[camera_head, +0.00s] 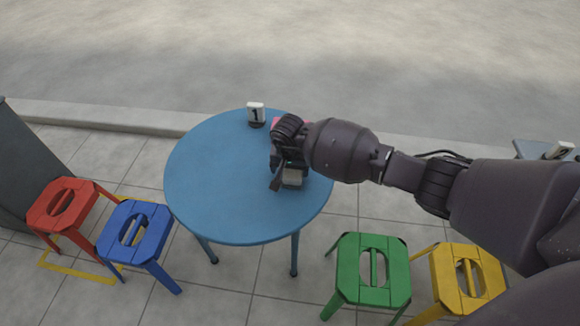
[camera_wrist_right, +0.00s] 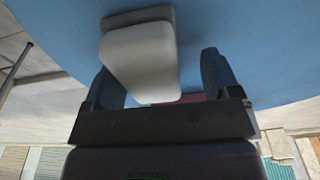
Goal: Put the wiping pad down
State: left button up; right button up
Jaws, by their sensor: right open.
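The wiping pad (camera_head: 292,179) is a small pale block with a grey strip along one edge. It is at the right part of the round blue table (camera_head: 215,190). My right gripper (camera_head: 286,170) is low over the table at the pad. In the right wrist view the pad (camera_wrist_right: 142,60) is between the two spread fingers (camera_wrist_right: 160,72), with a visible gap on the right finger's side. Its grey strip is against the blue surface; I cannot tell for sure whether it touches. My left gripper is not in view.
A number 1 sign (camera_head: 256,114) stands at the table's back edge. A pink thing (camera_head: 277,122) is partly hidden behind my right gripper. Red (camera_head: 62,205), blue (camera_head: 134,230), green (camera_head: 372,270) and yellow (camera_head: 468,280) stools stand around. The table's left half is clear.

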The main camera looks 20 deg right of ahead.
aim_at(289, 171)
pick_arm(q)
jog(key=p, duration=0.2)
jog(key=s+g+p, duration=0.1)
jog(key=p, duration=0.1)
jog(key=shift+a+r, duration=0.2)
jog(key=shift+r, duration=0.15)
pick_arm(e)
notch_tip(289, 171, up, 12)
jog(key=s+a, duration=0.1)
jog(key=shift+s, duration=0.25)
